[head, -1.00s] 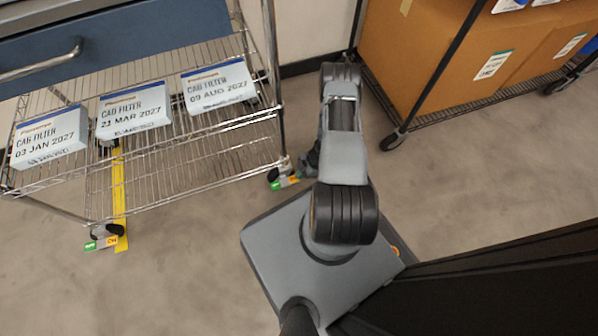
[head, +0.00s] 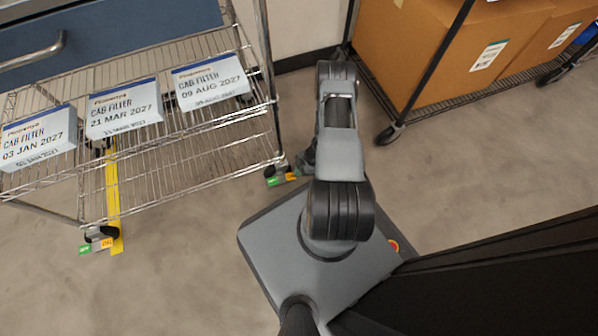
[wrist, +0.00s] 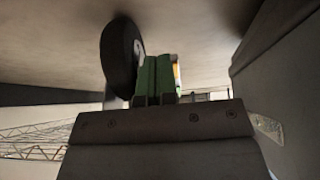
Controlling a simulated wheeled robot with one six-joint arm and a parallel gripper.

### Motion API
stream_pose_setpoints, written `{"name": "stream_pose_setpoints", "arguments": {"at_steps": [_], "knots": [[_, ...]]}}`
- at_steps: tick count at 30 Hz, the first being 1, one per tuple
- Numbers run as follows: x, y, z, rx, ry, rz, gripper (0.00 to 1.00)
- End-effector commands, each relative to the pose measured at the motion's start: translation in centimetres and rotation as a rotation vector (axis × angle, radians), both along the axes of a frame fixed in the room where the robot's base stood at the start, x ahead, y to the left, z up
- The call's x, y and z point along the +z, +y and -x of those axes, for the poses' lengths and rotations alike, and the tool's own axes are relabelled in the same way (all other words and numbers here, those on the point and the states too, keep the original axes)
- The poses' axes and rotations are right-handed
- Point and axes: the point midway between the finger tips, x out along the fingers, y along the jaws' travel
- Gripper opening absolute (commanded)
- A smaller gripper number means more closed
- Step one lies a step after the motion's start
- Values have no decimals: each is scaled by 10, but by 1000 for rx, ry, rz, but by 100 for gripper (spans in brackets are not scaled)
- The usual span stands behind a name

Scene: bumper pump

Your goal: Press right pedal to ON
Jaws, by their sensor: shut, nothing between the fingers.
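The right pedal (head: 284,179), with a green and an orange-red label, sits at the caster at the cart's right front corner, low on the floor. In the wrist view my gripper (wrist: 156,80) shows two green fingers, shut together and empty. A dark caster wheel (wrist: 121,56) stands just left of the fingers. A thin orange and white sliver, likely the pedal's label, shows behind the right finger; the fingers hide most of it. In the head view my arm reaches down just right of the right pedal, and my fingertips are hidden. Contact with the pedal cannot be told.
The left pedal (head: 97,247) lies at the left caster, by a yellow floor strip (head: 113,205). The wire cart (head: 195,170) carries several filter boxes (head: 124,108) under a blue drawer (head: 110,35). A rack with cardboard boxes (head: 430,50) stands right; floor between is clear.

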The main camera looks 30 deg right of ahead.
Motion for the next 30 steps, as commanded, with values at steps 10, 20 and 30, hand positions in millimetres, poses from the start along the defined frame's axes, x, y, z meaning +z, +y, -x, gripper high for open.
{"name": "stream_pose_setpoints", "arguments": {"at_steps": [10,20,30], "knots": [[31,-3,0,7,-1,0,0],[70,-47,8,9,-2,1,0],[90,-82,14,11,-1,0,0]]}}
